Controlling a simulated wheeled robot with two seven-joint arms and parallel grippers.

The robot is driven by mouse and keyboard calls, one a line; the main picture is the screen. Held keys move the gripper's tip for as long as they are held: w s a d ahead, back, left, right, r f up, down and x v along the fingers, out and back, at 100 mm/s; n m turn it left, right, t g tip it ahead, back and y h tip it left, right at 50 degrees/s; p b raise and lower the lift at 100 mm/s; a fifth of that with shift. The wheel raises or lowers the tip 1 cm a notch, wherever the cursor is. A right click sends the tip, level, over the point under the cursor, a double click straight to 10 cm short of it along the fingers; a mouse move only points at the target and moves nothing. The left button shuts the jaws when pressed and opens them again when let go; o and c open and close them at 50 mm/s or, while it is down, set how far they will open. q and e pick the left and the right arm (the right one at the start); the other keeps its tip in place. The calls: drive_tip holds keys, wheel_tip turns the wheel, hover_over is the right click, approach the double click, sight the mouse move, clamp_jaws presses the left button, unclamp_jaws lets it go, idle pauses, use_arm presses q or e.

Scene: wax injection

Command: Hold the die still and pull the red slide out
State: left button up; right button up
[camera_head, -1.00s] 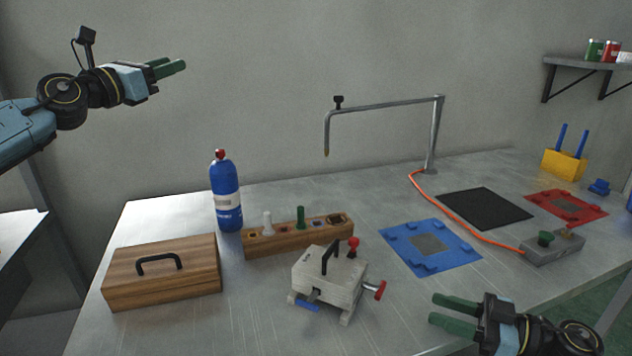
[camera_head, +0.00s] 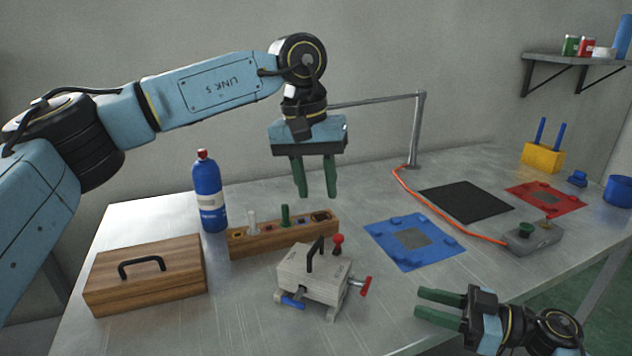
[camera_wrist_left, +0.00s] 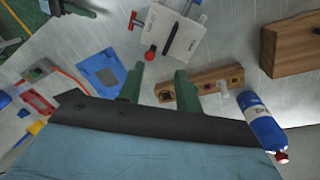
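The die (camera_head: 311,274) is a pale grey block with a black arched handle on top, standing on the table at front centre. A red-handled slide (camera_head: 362,284) sticks out of its right side, a red knob (camera_head: 337,241) stands at its top back corner and a blue handle (camera_head: 293,302) shows low at its front. The die also shows at the top of the left wrist view (camera_wrist_left: 173,35). My left gripper (camera_head: 316,194) points down above and behind the die, open and empty. My right gripper (camera_head: 430,304) lies to the right of the die, fingers apart and empty, pointing left.
A wooden block (camera_head: 270,241) with pegs stands just behind the die. A wooden box (camera_head: 146,276) and a blue bottle (camera_head: 209,196) are to the left. A blue mat (camera_head: 398,256), a black mat (camera_head: 468,203) and a grey control box (camera_head: 533,238) lie to the right.

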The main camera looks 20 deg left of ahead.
sight(316, 244)
use_arm(q)
drive_tip(key=shift+m+y, duration=0.8)
drive_tip(key=f, duration=0.8)
drive_tip(key=s+f, duration=0.1)
drive_tip(key=f, duration=0.4)
drive_tip(key=shift+d, duration=0.15)
clamp_jaws()
idle(0.4)
